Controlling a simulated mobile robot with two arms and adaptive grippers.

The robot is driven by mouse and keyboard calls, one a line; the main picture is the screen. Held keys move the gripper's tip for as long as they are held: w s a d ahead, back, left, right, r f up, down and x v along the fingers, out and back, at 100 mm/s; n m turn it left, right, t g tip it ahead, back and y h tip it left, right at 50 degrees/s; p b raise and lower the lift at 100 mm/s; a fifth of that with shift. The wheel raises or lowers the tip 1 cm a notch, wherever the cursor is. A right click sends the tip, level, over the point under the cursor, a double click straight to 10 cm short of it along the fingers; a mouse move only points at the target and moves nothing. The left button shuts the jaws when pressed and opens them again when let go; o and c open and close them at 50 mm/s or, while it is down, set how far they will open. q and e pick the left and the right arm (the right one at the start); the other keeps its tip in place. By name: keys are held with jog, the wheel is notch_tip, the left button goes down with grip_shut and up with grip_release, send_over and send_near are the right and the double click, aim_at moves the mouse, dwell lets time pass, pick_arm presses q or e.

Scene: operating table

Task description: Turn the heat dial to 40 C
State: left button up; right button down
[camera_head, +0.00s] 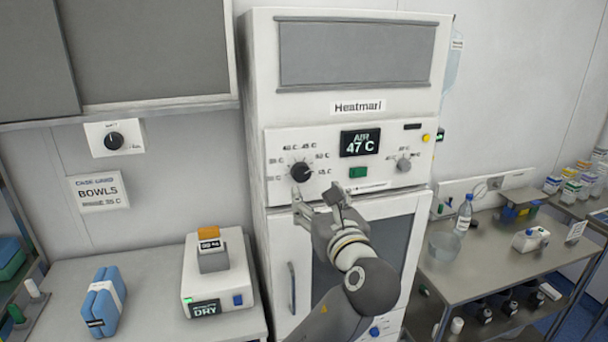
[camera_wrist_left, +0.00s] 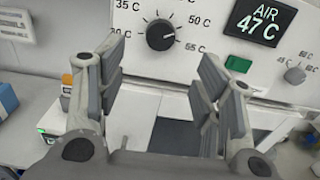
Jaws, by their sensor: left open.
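The black heat dial (camera_head: 301,172) is on the front panel of the white warming cabinet (camera_head: 280,138), with temperature marks around it. It also shows in the left wrist view (camera_wrist_left: 160,35), where its white pointer mark points to the right, roughly between the 50 C and 55 C labels. The display (camera_head: 360,142) reads AIR 47 C. My left gripper (camera_head: 318,195) is just below the dial in the head view, apart from it. In the left wrist view its two fingers (camera_wrist_left: 160,72) are wide open and empty, with the dial above the gap. My right gripper is out of view.
A green switch (camera_head: 358,172) and a smaller grey knob (camera_head: 404,165) sit right of the dial. The cabinet door (camera_head: 300,245) is below. A wall dial (camera_head: 114,141) is at left. A white device (camera_head: 215,275) and blue pack (camera_head: 103,300) stand on the left counter.

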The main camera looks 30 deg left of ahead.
aim_at(302, 176)
pick_arm(q)
jog(key=p+x, duration=0.3)
jog(key=x, duration=0.6)
jog(key=shift+w+a, duration=0.35)
jog(key=shift+w, duration=0.05)
jog(key=shift+f, duration=0.1)
jog(key=c, duration=1)
